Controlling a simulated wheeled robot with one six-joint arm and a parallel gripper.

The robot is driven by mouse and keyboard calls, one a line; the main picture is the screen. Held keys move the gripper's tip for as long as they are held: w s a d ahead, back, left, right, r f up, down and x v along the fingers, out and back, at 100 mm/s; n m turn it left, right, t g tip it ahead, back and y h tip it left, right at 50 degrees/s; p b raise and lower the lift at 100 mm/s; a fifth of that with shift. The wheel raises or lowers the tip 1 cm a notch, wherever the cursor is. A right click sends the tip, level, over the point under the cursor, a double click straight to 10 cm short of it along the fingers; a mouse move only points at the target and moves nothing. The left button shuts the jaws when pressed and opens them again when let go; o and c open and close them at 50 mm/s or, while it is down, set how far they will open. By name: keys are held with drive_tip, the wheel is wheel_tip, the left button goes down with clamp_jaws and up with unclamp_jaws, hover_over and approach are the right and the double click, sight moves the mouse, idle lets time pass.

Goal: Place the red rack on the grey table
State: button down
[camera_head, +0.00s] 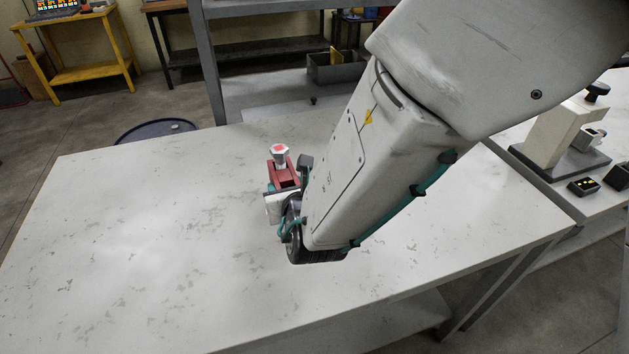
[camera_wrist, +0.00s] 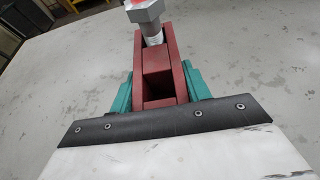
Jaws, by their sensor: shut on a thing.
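The red rack (camera_head: 284,176) is over the middle of the grey table (camera_head: 120,220), partly hidden by my arm in the head view. It also shows in the wrist view (camera_wrist: 157,62), upright, with an open square slot facing the camera. A grey bolt with a red-marked head (camera_wrist: 146,12) stands in its far end; it also shows in the head view (camera_head: 280,153). My gripper (camera_wrist: 157,88) is shut on the rack, with a teal finger on each side. I cannot tell whether the rack's underside touches the table.
The table top around the rack is bare. At the right, another bench holds a white and grey fixture (camera_head: 560,135) and small dark boxes (camera_head: 584,187). A grey shelf unit (camera_head: 260,75) stands behind the table. A dark round lid-like thing (camera_head: 156,130) is beyond the far left edge.

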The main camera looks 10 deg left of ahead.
drive_tip(key=a, duration=0.4)
drive_tip(key=w+a, duration=0.1)
drive_tip(key=a, duration=0.2)
drive_tip(key=shift+a+f, duration=0.1)
drive_tip(key=shift+f, duration=0.1)
drive_tip(key=shift+a+f, duration=0.15)
drive_tip(key=shift+f, duration=1.6)
drive_tip(key=c, duration=0.7)
unclamp_jaws()
drive_tip(key=shift+f, duration=0.25)
